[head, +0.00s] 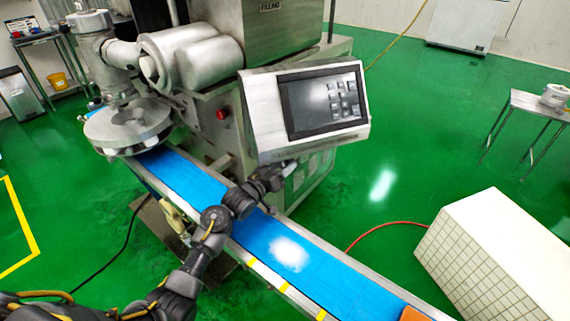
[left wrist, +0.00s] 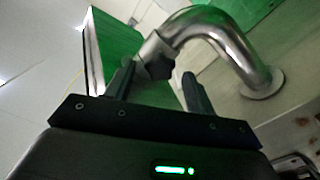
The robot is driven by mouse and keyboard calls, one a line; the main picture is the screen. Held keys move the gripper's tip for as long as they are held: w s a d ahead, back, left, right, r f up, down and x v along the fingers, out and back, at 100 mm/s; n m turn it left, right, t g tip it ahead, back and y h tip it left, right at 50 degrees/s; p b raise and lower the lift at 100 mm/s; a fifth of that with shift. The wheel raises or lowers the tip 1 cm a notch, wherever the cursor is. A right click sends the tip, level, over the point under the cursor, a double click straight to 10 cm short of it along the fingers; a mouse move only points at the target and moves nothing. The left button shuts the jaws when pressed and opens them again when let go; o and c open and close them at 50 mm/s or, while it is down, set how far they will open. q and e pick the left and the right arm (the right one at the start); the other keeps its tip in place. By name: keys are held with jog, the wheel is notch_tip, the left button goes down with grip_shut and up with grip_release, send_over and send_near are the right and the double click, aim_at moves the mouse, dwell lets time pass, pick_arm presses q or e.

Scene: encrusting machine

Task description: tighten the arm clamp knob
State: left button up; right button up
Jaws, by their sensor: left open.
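The dark arm clamp knob (left wrist: 157,68) sits on a metal collar at the end of a bent, shiny tube arm (left wrist: 222,32) in the left wrist view. My left gripper (left wrist: 158,72) is open, with its two fingers apart on either side of the knob in that picture. I cannot tell whether either finger touches it. In the head view my left gripper (head: 279,174) is just below the control panel (head: 318,105), over the conveyor's far edge. The knob and tube arm are hidden behind the panel there. My right gripper is not in view.
The blue conveyor belt (head: 195,182) runs under my left arm. The machine body (head: 215,125) stands behind it, with a red button (head: 221,115). A white tiled box (head: 500,262) stands on the floor at the right. Open green floor lies between box and machine.

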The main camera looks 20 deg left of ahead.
pick_arm(q)
jog(key=shift+x, duration=0.75)
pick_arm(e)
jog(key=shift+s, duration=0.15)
pick_arm(q)
jog(key=c, duration=1)
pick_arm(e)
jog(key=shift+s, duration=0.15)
pick_arm(q)
jog(key=shift+m, duration=0.4)
jog(key=m, duration=0.4)
jog(key=shift+m, duration=0.3)
jog(key=shift+m+b, duration=0.45)
jog(key=shift+m, duration=1.85)
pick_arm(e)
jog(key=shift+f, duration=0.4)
